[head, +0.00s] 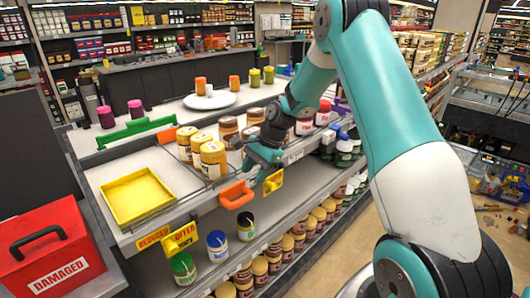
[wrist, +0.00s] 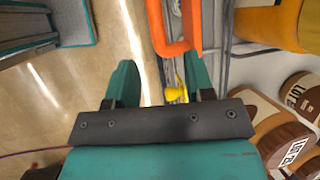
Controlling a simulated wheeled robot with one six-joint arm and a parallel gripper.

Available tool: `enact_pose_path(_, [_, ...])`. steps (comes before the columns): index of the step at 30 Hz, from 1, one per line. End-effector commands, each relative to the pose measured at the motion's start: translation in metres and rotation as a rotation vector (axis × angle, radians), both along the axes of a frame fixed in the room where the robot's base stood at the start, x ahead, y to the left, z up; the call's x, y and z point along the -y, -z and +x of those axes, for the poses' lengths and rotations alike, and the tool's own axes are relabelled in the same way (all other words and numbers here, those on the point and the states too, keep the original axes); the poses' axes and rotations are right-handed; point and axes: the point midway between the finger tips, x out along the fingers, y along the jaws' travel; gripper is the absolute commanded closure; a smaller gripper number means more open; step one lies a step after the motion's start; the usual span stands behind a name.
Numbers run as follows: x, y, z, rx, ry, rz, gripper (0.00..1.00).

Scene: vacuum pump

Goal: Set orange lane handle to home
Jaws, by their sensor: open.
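The orange lane handle (head: 236,195) is a loop sticking out from the front edge of the upper shelf, in front of the lane with brown-and-yellow jars. My gripper (head: 268,170) is just right of it, near a yellow handle (head: 273,182). In the wrist view, the orange handle (wrist: 184,48) lies beyond the fingertips, nearer the right finger. My gripper (wrist: 160,82) is open there, with nothing seen held between its fingers. A yellow piece (wrist: 176,94) shows small between the fingers. I cannot tell whether a finger touches the orange handle.
Jars (head: 212,158) stand on the upper shelf behind the handle. A red "DAMAGED" box (head: 48,250) stands at the far left. More jars (head: 292,243) fill the lower shelves. Open floor (head: 345,245) lies in front.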

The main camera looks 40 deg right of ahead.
Motion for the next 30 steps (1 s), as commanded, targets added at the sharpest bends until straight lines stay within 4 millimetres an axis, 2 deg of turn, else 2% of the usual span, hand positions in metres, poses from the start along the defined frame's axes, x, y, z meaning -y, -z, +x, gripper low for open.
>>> enact_pose_path(6, [0.022,-0.047,-0.006,0.005,0.001,-0.001,0.52])
enact_pose_path(12, [0.033,-0.073,-0.010,0.003,0.000,0.000,0.52])
enact_pose_path(17, [0.035,-0.079,-0.011,0.000,-0.001,0.001,0.52])
enact_pose_path(30, [0.035,-0.079,-0.011,0.000,-0.001,0.001,0.52])
